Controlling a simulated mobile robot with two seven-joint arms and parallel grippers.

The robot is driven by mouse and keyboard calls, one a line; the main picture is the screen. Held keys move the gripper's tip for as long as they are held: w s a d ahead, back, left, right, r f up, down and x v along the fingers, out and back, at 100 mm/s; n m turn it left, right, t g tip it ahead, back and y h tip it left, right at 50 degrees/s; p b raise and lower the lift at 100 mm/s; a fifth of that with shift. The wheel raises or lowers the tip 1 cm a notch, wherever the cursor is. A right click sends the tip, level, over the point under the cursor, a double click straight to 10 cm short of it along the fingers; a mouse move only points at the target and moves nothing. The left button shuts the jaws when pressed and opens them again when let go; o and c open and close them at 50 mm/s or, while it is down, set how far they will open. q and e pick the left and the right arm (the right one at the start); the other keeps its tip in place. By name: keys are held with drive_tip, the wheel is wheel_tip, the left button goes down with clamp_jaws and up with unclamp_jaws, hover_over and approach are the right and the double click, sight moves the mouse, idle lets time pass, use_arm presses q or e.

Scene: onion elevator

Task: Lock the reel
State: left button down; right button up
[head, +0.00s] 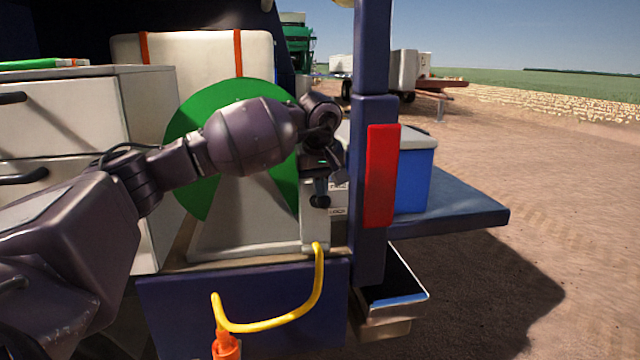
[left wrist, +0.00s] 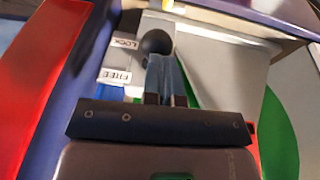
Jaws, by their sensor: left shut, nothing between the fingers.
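The green reel (head: 185,140) stands on the truck bed behind a pale triangular support (head: 240,220). A dark round knob (head: 321,201) is at the right side of the support; it also shows in the left wrist view (left wrist: 157,43). Beside it are a LOCK label (left wrist: 125,43) and a FREE label (left wrist: 114,77). The knob is level with LOCK. My left gripper (left wrist: 163,65) is shut and empty, its fingertips right at the knob. Whether they touch it I cannot tell. The knob's lever is mostly hidden. My right gripper is not in view.
A blue post with a red light (head: 381,175) stands close to the right of my left gripper. A blue cooler (head: 415,178) sits beyond it. White drawers (head: 60,115) are at the left. A yellow hose (head: 270,325) hangs in front of the bed.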

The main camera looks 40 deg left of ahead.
use_arm(q)
drive_tip(key=shift+s+d+f+t+y, duration=0.25)
drive_tip(key=shift+s+f+t+y, duration=0.05)
drive_tip(key=shift+f+y, duration=0.1)
wheel_tip(320, 180, down, 9)
drive_tip(key=s+d+t+y, duration=0.1)
drive_tip(key=shift+s+d, duration=0.2)
drive_tip(key=shift+d, duration=0.1)
drive_tip(key=shift+f, duration=0.15)
idle(0.5)
drive_tip(key=shift+s, duration=0.1)
drive_tip(key=s+d+r+p, duration=0.3)
drive_tip(key=s+d+r, duration=0.4)
drive_tip(key=s+r, duration=0.1)
drive_tip(key=shift+d+r, duration=0.2)
drive_tip(key=shift+r, duration=0.35)
